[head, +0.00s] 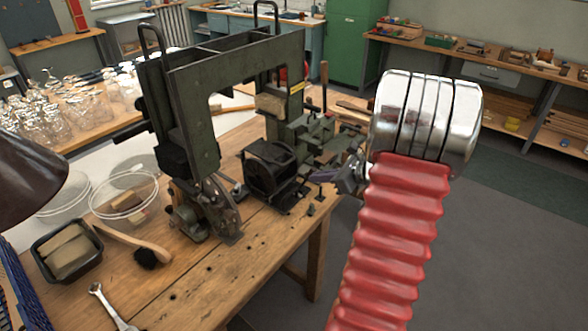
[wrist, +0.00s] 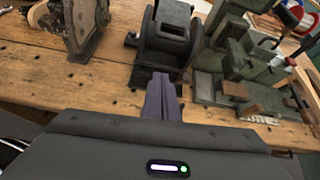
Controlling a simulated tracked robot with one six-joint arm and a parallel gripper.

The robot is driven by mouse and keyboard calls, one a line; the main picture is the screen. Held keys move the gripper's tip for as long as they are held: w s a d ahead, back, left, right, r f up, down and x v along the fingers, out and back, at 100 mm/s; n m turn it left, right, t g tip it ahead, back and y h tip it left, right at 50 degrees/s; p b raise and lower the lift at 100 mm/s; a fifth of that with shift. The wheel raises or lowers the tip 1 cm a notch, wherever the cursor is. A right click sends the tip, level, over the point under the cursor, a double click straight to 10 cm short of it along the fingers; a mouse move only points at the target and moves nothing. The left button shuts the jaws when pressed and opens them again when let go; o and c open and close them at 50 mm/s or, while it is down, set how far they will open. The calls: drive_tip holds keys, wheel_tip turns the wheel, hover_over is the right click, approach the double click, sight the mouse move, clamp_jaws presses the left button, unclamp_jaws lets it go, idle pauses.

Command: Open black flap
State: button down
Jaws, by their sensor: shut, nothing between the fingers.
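A black boxy unit (head: 270,172) with a dark front sits on the wooden bench, at the right part of the green machine. I take the black flap to be part of this unit, but I cannot make out its edges or hinge. In the wrist view the black unit (wrist: 165,35) stands straight ahead of my gripper. My gripper (head: 343,178) is to the right of the unit in the head view, near the bench's right edge. In the wrist view its fingers (wrist: 162,88) are together and empty, pointing at the unit's lower front. I cannot tell whether they touch it.
A tall green frame (head: 190,100) rises left of the black unit. Green machine parts (wrist: 245,60) stand close on its right. A wooden brush (head: 135,245), a black tray (head: 42,250) and a wrench (head: 110,305) lie on the bench's left. The front bench top is mostly clear.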

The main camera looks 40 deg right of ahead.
drive_tip(key=shift+r+m, duration=0.1)
drive_tip(key=shift+m, duration=0.4)
drive_tip(key=shift+w, duration=0.1)
drive_tip(key=shift+w+a+f, duration=0.25)
drive_tip(key=shift+w, duration=1.3)
drive_tip(key=shift+w+a+f, duration=0.2)
drive_tip(key=shift+w+a, duration=0.1)
drive_tip(key=shift+w, duration=1.2)
drive_tip(key=shift+w+a+f, duration=0.25)
drive_tip(key=shift+w, duration=1.3)
drive_tip(key=shift+d+r, duration=0.15)
drive_tip(key=shift+r, duration=0.1)
